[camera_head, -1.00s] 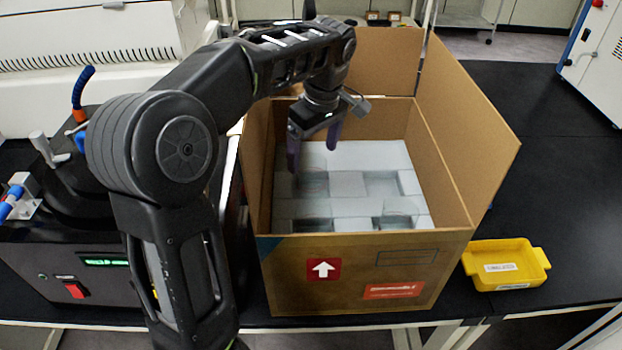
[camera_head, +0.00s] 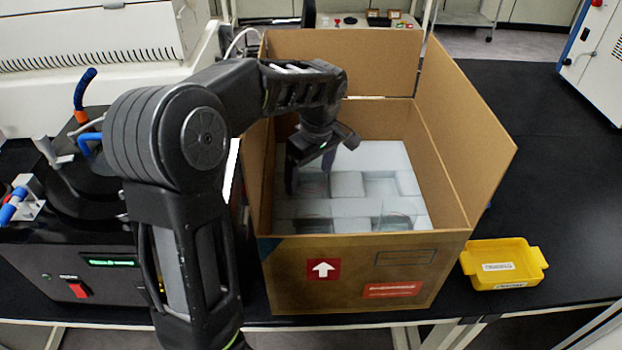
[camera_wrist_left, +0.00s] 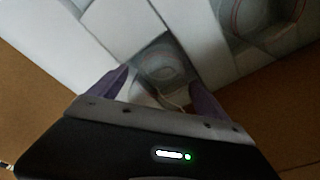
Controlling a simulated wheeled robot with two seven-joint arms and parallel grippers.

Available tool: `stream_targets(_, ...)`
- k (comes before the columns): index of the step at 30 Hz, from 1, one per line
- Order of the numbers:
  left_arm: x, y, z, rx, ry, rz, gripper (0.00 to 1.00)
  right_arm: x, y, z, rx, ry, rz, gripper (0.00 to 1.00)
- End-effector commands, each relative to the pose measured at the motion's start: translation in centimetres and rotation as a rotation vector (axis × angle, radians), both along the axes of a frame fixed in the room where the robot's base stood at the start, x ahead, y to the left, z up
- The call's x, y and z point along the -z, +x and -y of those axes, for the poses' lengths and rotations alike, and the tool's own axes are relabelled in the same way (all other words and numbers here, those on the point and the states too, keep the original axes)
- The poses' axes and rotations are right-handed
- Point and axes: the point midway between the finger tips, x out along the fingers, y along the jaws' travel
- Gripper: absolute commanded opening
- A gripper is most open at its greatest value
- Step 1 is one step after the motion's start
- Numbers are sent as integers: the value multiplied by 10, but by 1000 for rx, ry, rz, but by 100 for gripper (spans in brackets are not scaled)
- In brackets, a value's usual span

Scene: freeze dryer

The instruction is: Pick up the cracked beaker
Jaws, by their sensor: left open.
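A clear glass beaker (camera_wrist_left: 160,70) stands in a slot of the white foam (camera_head: 365,157) inside the cardboard box (camera_head: 350,277). In the left wrist view it lies between and just beyond my fingertips. A thin curved line shows near it, but I cannot tell whether it is a crack. Another clear beaker (camera_wrist_left: 258,22) sits in a slot at the upper right of that view. My left gripper (camera_head: 310,178) is open and points down inside the box, above the left part of the foam; it shows in the wrist view too (camera_wrist_left: 160,88). My right gripper is not in view.
The box's raised flaps (camera_head: 468,130) and walls surround the gripper closely. A yellow tray (camera_head: 503,265) lies on the black bench right of the box. A black device with a red switch (camera_head: 79,290) stands at left.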

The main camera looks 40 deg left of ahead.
Motion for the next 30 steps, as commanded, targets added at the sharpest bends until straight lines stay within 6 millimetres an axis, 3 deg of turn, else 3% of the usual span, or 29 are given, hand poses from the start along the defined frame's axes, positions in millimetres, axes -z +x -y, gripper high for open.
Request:
stream_targets(16,0,0,0,0,0,1,88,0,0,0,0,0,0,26)
stream_targets(30,-1,0,0,0,0,1,49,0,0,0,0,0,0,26)
